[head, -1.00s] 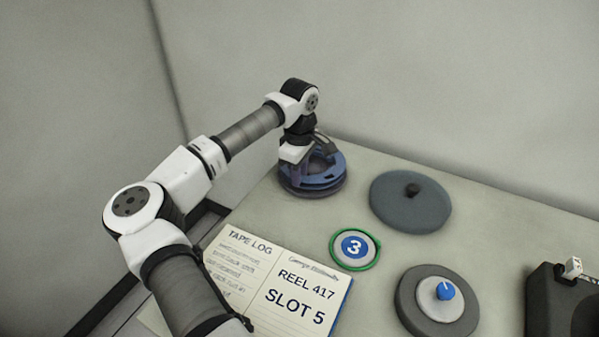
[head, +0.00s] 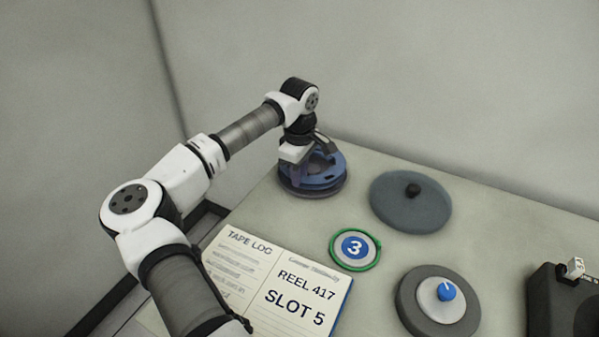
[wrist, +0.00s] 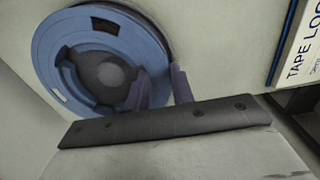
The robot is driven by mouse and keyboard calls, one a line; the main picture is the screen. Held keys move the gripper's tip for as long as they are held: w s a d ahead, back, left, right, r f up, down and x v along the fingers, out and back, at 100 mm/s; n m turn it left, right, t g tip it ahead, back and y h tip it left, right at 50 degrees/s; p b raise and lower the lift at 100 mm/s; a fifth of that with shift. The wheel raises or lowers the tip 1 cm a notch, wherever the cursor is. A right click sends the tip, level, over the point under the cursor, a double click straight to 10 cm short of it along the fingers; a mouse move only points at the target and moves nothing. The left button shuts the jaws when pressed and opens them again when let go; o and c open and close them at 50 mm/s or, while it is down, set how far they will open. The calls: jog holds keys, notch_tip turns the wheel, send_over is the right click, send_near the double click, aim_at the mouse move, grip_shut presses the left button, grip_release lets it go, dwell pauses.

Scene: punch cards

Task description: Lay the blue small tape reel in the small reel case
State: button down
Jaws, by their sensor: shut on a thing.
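The blue small tape reel (head: 323,177) is at the back left of the table, level or nearly so. A dark round base (head: 312,193), which looks like the small reel case, shows just below it. I cannot tell whether the reel rests in it or is slightly above. My gripper (wrist: 161,82) is shut on the reel's rim, with one finger in a reel opening and the other outside the edge. The wrist view shows the blue reel (wrist: 72,88) from above, with a dark rim (wrist: 160,38) along its upper right. The reel hides most of the base.
A grey disc with a dark knob (head: 410,205) lies to the right. A dark device (head: 555,305) stands at the right edge.

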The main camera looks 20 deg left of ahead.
jog(key=shift+f+b, duration=1.15)
jog(key=shift+f, duration=0.15)
dwell(0.9)
jog(key=c, duration=1.1)
grip_release()
jog(key=c, duration=0.4)
jog(key=shift+r, duration=0.1)
jog(key=shift+r+p, duration=2.65)
jog(key=shift+r, duration=1.85)
jog(key=shift+s+f, duration=0.1)
jog(key=shift+f, duration=0.05)
